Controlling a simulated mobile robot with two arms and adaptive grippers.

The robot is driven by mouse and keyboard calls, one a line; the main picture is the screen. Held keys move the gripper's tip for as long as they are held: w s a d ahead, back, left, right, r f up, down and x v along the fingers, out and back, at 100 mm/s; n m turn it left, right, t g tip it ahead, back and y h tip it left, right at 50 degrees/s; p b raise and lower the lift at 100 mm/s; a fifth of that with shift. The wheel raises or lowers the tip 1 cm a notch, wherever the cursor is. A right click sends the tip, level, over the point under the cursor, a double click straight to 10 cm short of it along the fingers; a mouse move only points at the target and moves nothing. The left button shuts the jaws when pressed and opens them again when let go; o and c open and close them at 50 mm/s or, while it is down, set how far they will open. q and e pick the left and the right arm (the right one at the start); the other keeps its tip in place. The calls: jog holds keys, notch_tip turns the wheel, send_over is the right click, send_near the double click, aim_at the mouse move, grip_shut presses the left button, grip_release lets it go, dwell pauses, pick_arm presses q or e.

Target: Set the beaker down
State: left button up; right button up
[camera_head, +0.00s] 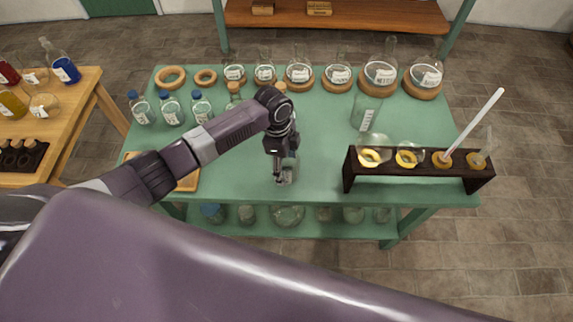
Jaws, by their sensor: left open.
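My left gripper (281,178) reaches down over the green table (320,185) near its front edge. Its jaws are open. A small clear glass vessel, seemingly the beaker (287,176), is at the fingertips, low at the table top. The gripper partly hides it, and I cannot tell whether the fingers touch it. A larger labelled glass beaker (366,113) stands upright on the table to the right, behind the dark rack. My right gripper is not in view.
A dark rack (418,168) with glassware and a white rod stands at the right. Labelled flasks on cork rings (300,76) line the back edge. Blue-capped bottles (171,110) and a wooden tray (188,183) are at the left. The table between gripper and rack is clear.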

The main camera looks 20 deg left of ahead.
pick_arm(q)
notch_tip(320, 180, up, 12)
jog(key=a+b, duration=0.1)
jog(key=b, duration=0.1)
jog(key=shift+a, duration=0.25)
jog(key=shift+r, duration=0.1)
dwell(0.3)
